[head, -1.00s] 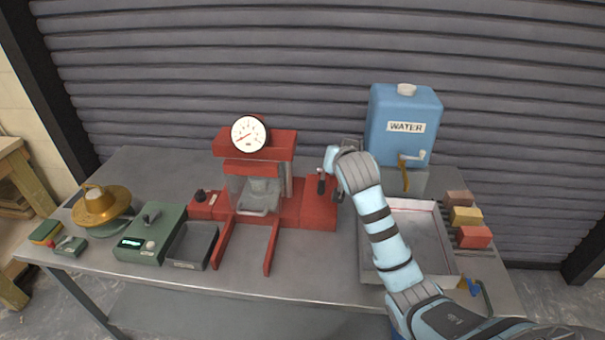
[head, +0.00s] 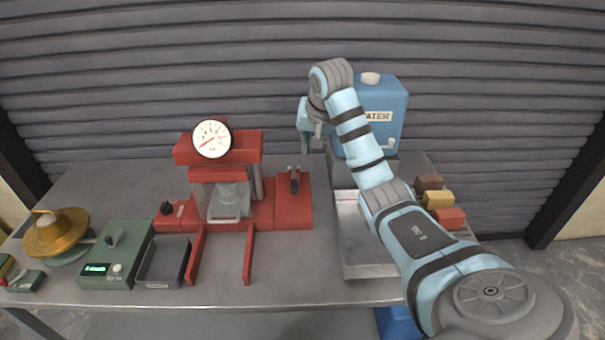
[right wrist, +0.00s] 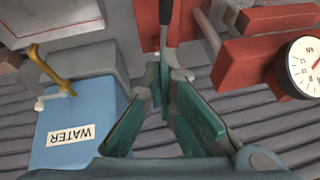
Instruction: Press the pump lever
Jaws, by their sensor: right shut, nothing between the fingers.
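The red press (head: 218,172) with a round white gauge (head: 212,139) stands on the table. At its right is a red pump box (head: 292,215) with a short black lever (head: 294,182) on top. The lever also shows in the right wrist view (right wrist: 166,12), just beyond the fingertips. My right gripper (head: 318,143) is raised above and to the right of the lever, apart from it. In the right wrist view its green fingers (right wrist: 166,66) meet at the tips with nothing between them. My left gripper is not in view.
A blue water container (head: 385,100) with a tap stands behind my right arm. A shallow tray (head: 368,270) and several coloured blocks (head: 437,200) lie at right. A green device (head: 115,255), a dark tray (head: 163,263) and a brass-coloured dish (head: 56,235) are at left.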

